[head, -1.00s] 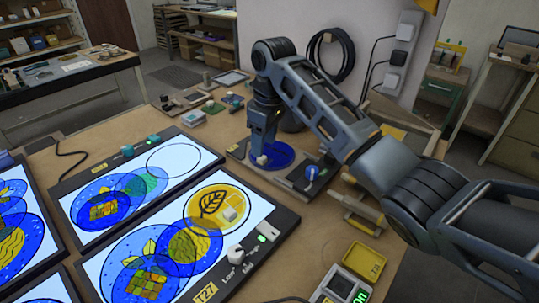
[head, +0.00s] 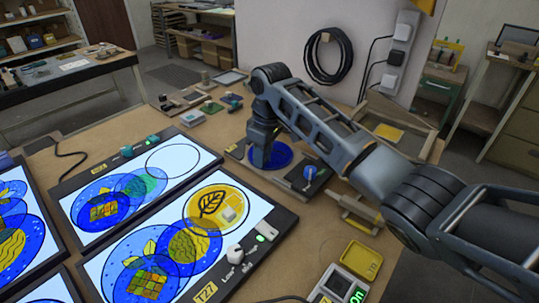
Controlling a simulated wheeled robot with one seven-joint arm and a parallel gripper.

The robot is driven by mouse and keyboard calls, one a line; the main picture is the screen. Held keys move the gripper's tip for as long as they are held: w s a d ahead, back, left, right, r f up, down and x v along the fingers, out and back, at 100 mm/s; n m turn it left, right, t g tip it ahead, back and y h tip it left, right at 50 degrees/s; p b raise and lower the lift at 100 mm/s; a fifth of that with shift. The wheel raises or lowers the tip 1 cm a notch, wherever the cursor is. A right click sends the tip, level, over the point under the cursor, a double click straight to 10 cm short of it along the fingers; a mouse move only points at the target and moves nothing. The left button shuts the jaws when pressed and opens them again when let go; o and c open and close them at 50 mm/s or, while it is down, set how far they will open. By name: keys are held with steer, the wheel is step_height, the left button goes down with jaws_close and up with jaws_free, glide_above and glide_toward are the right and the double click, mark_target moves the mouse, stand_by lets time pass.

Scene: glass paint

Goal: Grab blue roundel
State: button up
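A plain deep-blue roundel (head: 282,156) lies flat on a dark tray-like device (head: 292,184) at the back middle of the workbench. My gripper (head: 261,160) points down over the left part of this roundel. Its fingers hide the middle of the roundel and the small pale knob there, so I cannot tell whether they are shut on the knob. More blue roundels with dark patterns lie on the lit panels, one on the far panel (head: 98,213) and one on the near panel (head: 140,272).
A yellow leaf roundel (head: 211,202) lies on the near lit panel. A blue knob (head: 309,172) stands right of the plain roundel. A yellow tray (head: 362,261) and a device with a green display (head: 341,288) sit at front right. Small coloured blocks lie behind the panels.

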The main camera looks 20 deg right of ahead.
jaws_close()
